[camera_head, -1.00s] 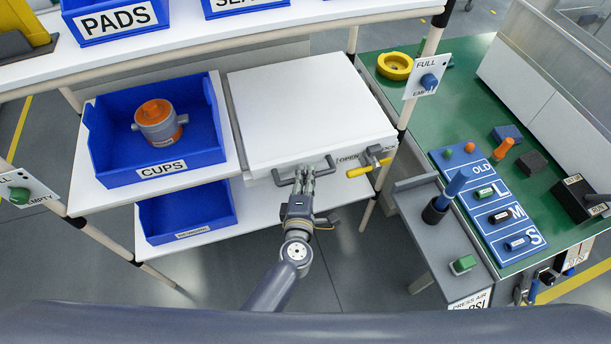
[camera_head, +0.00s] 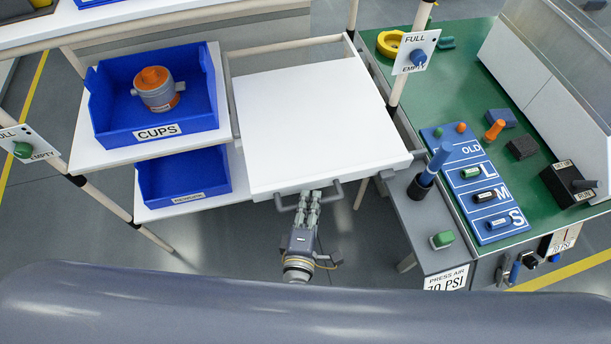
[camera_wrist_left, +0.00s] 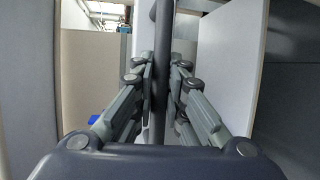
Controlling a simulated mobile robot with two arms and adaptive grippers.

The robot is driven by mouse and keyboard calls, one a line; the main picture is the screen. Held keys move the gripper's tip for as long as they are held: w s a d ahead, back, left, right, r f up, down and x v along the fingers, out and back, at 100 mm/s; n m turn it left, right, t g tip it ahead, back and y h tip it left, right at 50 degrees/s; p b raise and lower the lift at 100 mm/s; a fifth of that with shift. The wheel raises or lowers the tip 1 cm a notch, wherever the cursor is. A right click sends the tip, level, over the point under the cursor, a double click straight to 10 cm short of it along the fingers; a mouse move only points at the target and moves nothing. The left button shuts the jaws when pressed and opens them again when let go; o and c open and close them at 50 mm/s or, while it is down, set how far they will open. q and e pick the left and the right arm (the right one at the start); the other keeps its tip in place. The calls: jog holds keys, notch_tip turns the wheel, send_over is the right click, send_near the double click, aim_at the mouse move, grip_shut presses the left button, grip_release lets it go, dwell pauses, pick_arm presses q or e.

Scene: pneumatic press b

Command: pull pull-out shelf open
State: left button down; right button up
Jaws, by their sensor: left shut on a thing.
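The white pull-out shelf (camera_head: 315,125) is slid part of the way out of the rack, toward me, and its top is bare. A dark bar handle (camera_head: 340,191) is on its front edge. My left gripper (camera_head: 309,195) is shut on the handle. In the left wrist view the handle (camera_wrist_left: 160,70) runs upright between the two fingers of my left gripper (camera_wrist_left: 161,85). The right gripper is not in view.
Blue CUPS bin (camera_head: 205,115) with a grey and orange cup sits left of the shelf; another blue bin (camera_head: 185,182) is below it. Right stands a green bench (camera_head: 455,85) with a grey side stand (camera_head: 415,225) close to the shelf's right corner. Floor in front is partly clear.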

pick_arm(q)
jog(key=s+d, duration=0.2)
jog(key=s, duration=0.6)
jog(key=shift+s+d+b, duration=0.35)
jog(key=shift+d, duration=0.05)
jog(key=c, duration=1.6)
grip_release()
jog(key=shift+c, duration=0.2)
jog(key=shift+o, duration=0.2)
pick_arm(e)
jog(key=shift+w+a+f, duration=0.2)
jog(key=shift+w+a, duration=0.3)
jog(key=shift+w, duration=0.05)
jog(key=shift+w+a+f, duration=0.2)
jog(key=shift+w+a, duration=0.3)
pick_arm(q)
jog(key=shift+w, duration=0.1)
